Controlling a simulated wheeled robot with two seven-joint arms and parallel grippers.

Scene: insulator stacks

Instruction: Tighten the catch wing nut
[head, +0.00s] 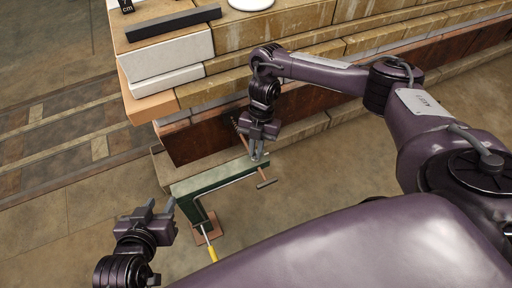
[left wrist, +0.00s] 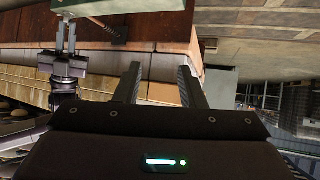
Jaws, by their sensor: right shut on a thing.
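A dark green bar-like fixture (head: 212,178) stands beside the low wall. A thin copper-coloured rod with a crossbar (head: 266,184) shows at its right end. My right gripper (head: 257,154) points down at that end and is shut on a small part there, which its fingers hide. I cannot make out the wing nut itself. In the left wrist view, my right gripper (left wrist: 66,36) reaches a pale green piece (left wrist: 125,6) at the top edge. My left gripper (head: 161,207) is open and empty, left of the fixture's near end. Its spread fingers show in the left wrist view (left wrist: 160,72).
The fixture's lower part has a brown base plate (head: 208,232) and a yellow handle (head: 212,253). A stepped brick-and-stone wall (head: 222,140) runs behind it. A dark bar (head: 173,22) and white disc lie on top. The floor at left is clear.

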